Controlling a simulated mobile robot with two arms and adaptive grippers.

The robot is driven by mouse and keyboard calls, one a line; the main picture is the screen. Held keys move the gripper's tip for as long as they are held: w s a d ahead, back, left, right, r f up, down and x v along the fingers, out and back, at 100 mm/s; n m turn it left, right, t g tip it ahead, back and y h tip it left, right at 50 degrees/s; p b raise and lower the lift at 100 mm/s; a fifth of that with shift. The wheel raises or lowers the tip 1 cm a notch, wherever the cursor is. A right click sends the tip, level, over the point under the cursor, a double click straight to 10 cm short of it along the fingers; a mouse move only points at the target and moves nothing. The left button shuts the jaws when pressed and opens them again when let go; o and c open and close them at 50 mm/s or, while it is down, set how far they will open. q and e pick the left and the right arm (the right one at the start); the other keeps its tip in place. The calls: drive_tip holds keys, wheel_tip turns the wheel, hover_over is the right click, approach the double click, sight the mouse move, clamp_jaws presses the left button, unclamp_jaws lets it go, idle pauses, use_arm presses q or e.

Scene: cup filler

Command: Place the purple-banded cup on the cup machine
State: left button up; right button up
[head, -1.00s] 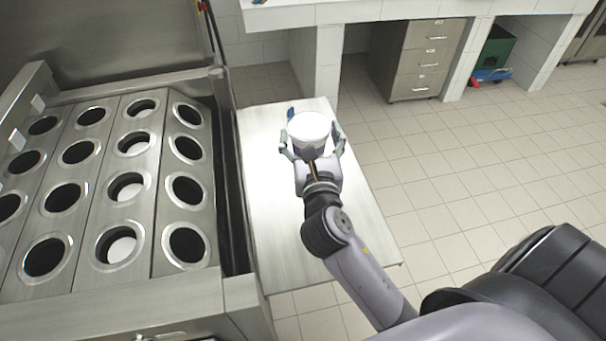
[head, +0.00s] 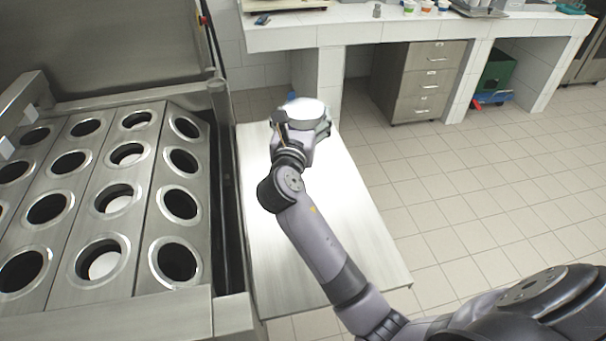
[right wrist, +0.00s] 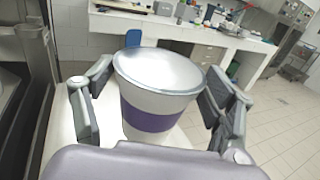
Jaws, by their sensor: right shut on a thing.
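The purple-banded cup (right wrist: 155,95) is white with a purple band and a pale top. It stands upright between the fingers of my right gripper (right wrist: 160,112), which is shut on it. In the head view, the cup (head: 299,112) and my right gripper (head: 300,126) are over the far end of the side table, and the band is hidden there. The cup machine (head: 75,305) is on the left, with rows of round metal-rimmed holes; several in one column show white inside. My left gripper is not in view.
The steel side table (head: 335,225) stands right of the machine, mostly bare. A white tiled counter (head: 350,35) at the back carries small cups and trays. Drawers (head: 428,85) and a green bin (head: 497,70) are under it. The tiled floor (head: 470,180) is clear.

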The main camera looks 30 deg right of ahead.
wheel_tip(320, 180, down, 15)
drive_tip(key=b, duration=0.3)
drive_tip(key=shift+f, duration=0.1)
drive_tip(key=shift+f, duration=0.1)
drive_tip(key=o, duration=1.5)
drive_tip(key=v, duration=0.7)
drive_tip(key=shift+s+a, duration=0.15)
drive_tip(key=shift+s, duration=0.1)
